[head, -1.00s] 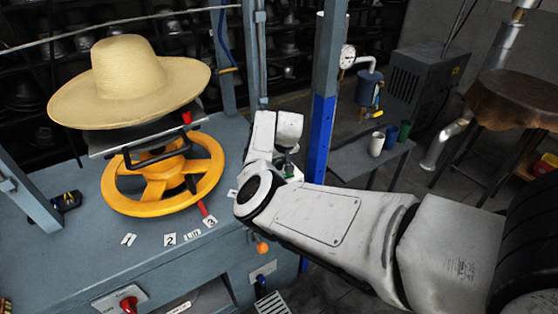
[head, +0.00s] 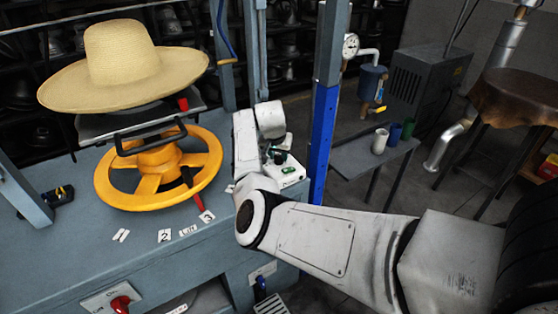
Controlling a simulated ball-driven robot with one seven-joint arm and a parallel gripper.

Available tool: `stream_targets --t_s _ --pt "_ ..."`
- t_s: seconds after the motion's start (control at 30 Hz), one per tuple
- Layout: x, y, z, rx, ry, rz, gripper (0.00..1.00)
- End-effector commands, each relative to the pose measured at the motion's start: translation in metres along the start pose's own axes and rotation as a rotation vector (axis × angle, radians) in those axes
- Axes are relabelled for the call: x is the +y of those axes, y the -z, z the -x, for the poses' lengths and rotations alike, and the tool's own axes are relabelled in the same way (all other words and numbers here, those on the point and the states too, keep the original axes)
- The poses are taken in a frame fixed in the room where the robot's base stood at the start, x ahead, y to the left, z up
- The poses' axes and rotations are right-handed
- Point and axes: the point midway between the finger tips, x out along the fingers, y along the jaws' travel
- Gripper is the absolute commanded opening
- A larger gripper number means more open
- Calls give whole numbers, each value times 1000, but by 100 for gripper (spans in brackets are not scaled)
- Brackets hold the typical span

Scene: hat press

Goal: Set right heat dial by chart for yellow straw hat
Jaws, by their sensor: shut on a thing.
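The yellow straw hat (head: 122,62) sits on the press above a yellow handwheel (head: 196,160). A small white box (head: 290,173) with a green mark lies on the bench's right end, and a dark round dial shows on it. My gripper (head: 276,153) is over this box, shut on the dark dial. My own wrist and forearm hide part of the box. The dial's setting is too small to read. I cannot make out a heat chart.
A red-tipped lever (head: 197,199) and number cards (head: 165,236) lie at the bench front. A red switch (head: 120,304) is on the front panel. A blue post (head: 322,140) stands close right of my gripper. A side table (head: 352,152) holds cups.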

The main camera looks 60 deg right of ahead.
Motion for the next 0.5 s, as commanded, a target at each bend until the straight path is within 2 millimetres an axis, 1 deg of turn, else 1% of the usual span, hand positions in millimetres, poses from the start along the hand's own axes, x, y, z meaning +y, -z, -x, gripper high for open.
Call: stream_targets --t_s 0.03,0.5 --pt "-1 -2 -5 2 -17 -40 6" --pt "-4 0 -4 1 -181 -439 6"
